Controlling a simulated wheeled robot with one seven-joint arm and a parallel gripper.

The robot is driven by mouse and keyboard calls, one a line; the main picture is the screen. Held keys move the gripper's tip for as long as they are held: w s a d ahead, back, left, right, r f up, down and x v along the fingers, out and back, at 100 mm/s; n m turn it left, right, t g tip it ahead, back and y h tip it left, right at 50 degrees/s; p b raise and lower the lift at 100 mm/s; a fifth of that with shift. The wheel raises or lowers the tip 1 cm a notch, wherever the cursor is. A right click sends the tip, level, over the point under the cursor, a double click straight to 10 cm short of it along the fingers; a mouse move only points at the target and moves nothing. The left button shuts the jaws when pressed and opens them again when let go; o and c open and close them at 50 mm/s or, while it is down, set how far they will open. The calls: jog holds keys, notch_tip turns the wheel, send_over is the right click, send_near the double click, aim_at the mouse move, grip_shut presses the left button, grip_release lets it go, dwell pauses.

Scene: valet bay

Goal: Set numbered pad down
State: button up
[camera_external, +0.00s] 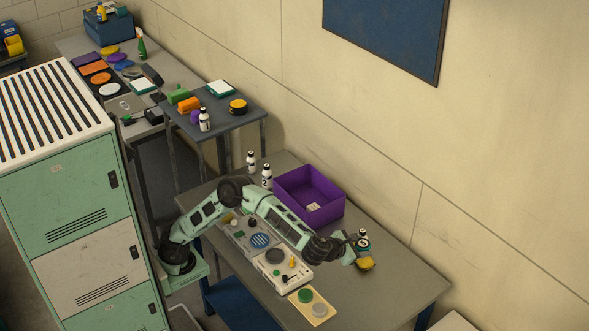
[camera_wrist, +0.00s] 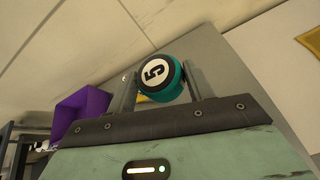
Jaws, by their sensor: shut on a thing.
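The numbered pad (camera_wrist: 172,86) is a round teal piece with a black 5 on a white disc. In the wrist view it sits between the two fingers of my gripper (camera_wrist: 157,76), which is shut on it. In the external view my gripper (camera_external: 359,249) is over the right part of the grey table (camera_external: 405,283), and the teal pad (camera_external: 363,245) shows small at its tip. I cannot tell whether the pad touches the table.
A yellow piece (camera_external: 366,264) lies close to my gripper. A purple bin (camera_external: 325,214) stands at the table's back, with bottles (camera_external: 267,176) left of it. A white device (camera_external: 283,269) and a cream tray (camera_external: 321,311) are nearer the front. The table's right end looks clear.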

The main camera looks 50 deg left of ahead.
aim_at(352, 299)
notch_tip(352, 299, down, 25)
jog(key=shift+f+p, duration=0.15)
jog(key=shift+p, duration=0.35)
jog(key=shift+w, duration=0.1)
jog(key=shift+f, duration=0.15)
jog(key=o, duration=1)
jog(key=shift+c, duration=0.2)
jog(key=shift+s+r, duration=0.25)
jog(key=b+v, duration=0.1)
jog(key=v, duration=1)
jog(key=shift+s+a+r, duration=0.1)
jog(key=shift+s, duration=0.15)
jog(key=shift+w, duration=0.1)
